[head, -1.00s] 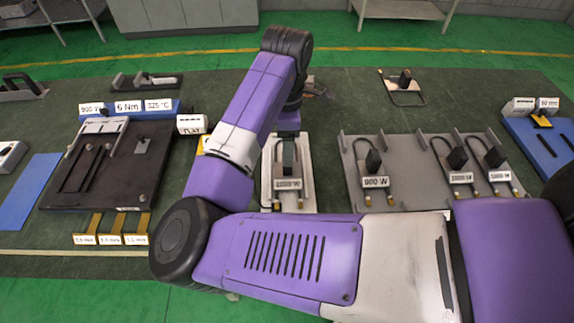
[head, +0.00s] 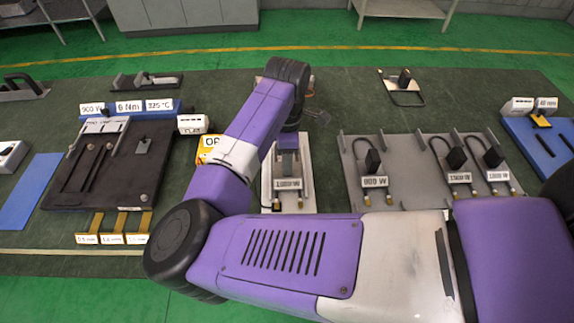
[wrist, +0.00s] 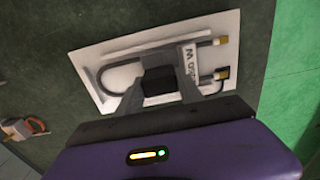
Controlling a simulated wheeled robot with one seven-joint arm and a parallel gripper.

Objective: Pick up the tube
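A tube (wrist: 120,78), a bent grey heating element with a black block and brass-coloured ends, lies on a white plate (wrist: 225,30) below my gripper. In the head view the same tube's label (head: 288,184) shows on the plate at the middle of the table, partly under my arm. My gripper (wrist: 163,88) is pointed down over it, its grey fingers apart on either side of the black block. I cannot tell whether they touch it. Other tubes, one labelled 900 W (head: 374,181) and two more, lie on a grey rack to the right.
A dark fixture (head: 120,170) with yellow tabs stands at the left, beside a blue mat (head: 30,190). A small stand (head: 403,87) is at the back right. A blue tray (head: 540,140) is at the far right.

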